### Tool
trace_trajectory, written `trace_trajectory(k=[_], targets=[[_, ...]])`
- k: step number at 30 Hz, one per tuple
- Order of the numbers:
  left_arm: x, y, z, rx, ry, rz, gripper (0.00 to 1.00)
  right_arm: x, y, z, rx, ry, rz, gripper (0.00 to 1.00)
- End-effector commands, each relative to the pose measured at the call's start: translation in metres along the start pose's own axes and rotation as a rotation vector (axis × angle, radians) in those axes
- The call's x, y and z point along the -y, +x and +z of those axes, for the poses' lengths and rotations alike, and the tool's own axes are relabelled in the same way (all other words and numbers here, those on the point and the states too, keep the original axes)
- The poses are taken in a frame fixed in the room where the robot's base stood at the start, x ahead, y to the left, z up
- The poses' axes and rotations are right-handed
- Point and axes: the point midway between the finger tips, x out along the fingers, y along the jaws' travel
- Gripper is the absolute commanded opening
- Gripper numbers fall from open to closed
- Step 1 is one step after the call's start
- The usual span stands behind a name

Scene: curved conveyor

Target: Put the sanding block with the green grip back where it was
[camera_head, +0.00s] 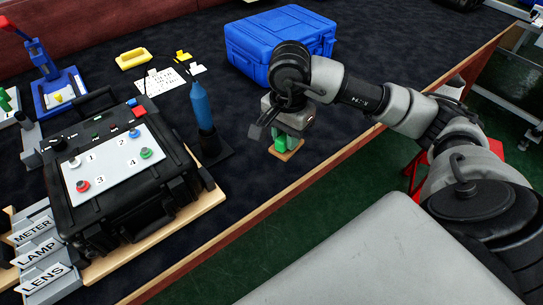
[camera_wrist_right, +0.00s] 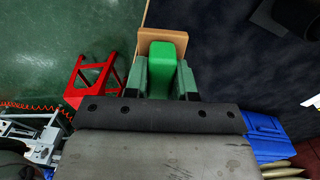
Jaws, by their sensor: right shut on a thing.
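The sanding block with the green grip shows below my right gripper in the head view, its tan base (camera_head: 286,154) near the table's front edge. In the right wrist view its green grip (camera_wrist_right: 162,68) sits between the two fingers and its tan base (camera_wrist_right: 168,38) shows beyond them. My right gripper (camera_head: 283,143) is shut on the green grip; it also shows in the right wrist view (camera_wrist_right: 161,82). Whether the base touches the table, I cannot tell. My left gripper is not in view.
A blue case (camera_head: 265,47) stands behind the right gripper. A blue bottle-like tool (camera_head: 201,105) in a black holder stands to its left, near a black control box (camera_head: 75,205) with coloured buttons. Dark table surface around the block is clear; the wooden front edge (camera_head: 335,157) is close.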

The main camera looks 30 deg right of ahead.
Motion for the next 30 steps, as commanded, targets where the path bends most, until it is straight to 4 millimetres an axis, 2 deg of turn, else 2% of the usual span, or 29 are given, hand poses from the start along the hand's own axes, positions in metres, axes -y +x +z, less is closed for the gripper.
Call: trace_trajectory(k=[1,7,10,24,30], targets=[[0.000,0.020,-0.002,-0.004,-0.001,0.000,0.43,-0.001,0.010,-0.006,0.001,0.059,-0.007,0.03],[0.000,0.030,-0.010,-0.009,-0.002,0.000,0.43,-0.007,0.002,-0.016,0.008,0.205,-0.009,0.03],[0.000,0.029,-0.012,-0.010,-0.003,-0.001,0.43,-0.001,0.003,-0.020,0.011,0.226,-0.009,0.03],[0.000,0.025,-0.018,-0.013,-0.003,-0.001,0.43,0.086,0.058,-0.060,0.012,0.227,-0.009,0.03],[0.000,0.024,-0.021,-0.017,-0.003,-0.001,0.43,0.098,0.068,-0.067,0.009,0.225,-0.008,0.03]])
